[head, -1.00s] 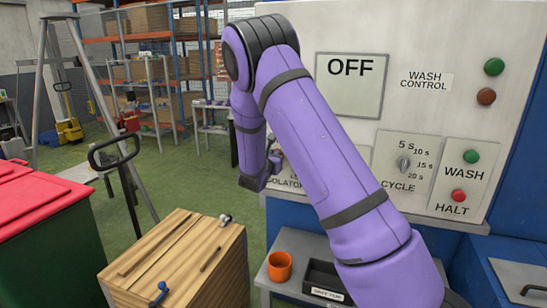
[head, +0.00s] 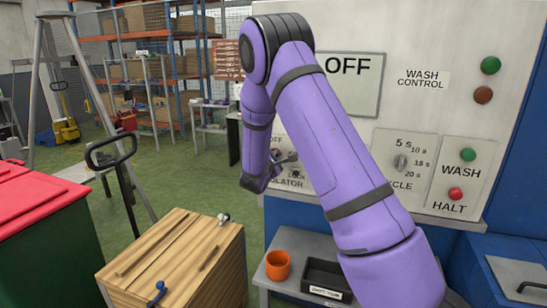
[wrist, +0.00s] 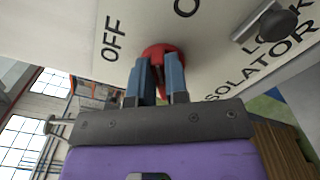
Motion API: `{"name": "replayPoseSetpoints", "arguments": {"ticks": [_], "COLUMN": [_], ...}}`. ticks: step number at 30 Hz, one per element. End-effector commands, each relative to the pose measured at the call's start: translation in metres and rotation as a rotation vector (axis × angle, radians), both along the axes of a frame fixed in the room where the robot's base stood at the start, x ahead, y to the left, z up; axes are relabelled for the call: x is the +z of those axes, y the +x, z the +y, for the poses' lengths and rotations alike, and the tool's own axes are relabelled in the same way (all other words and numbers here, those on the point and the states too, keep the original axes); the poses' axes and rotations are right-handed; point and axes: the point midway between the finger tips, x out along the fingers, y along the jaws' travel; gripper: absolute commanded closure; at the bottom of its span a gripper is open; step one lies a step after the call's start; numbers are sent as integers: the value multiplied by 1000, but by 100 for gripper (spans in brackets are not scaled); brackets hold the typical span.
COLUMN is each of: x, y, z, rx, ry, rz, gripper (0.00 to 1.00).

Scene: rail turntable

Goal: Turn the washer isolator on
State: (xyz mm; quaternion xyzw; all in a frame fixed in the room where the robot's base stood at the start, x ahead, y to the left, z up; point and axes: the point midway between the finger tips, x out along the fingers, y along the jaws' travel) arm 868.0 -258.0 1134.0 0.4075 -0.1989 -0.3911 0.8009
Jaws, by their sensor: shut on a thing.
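The isolator's red knob (wrist: 163,49) is on the pale panel in the wrist view, between the jaws of my gripper (wrist: 164,66). The jaws are shut on it and hide part of it, so its exact pointing is hard to tell. An OFF label (wrist: 114,38) is left of the knob. A second label, cut off by the top edge, begins with O. The words LOCK and ISOLATOR are at the right. In the head view, my arm hides much of the isolator plate (head: 290,183). The large display (head: 357,83) reads OFF.
A dark metal lock part (wrist: 272,24) sticks out right of the knob. Below the panel are an orange cup (head: 278,265) and a black tray (head: 326,280). A wooden crate (head: 180,262) and a red-lidded bin (head: 40,205) stand left. Green floor lies behind.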

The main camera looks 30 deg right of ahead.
Motion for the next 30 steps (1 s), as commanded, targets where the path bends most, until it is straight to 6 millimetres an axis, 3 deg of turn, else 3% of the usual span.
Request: {"name": "replayPoseSetpoints", "arguments": {"ticks": [15, 30], "x": [-7, -10], "y": [-3, -3], "z": [-2, -2], "rx": [-1, 0], "ry": [275, 392], "rz": [-351, -499], "gripper": [100, 100]}}
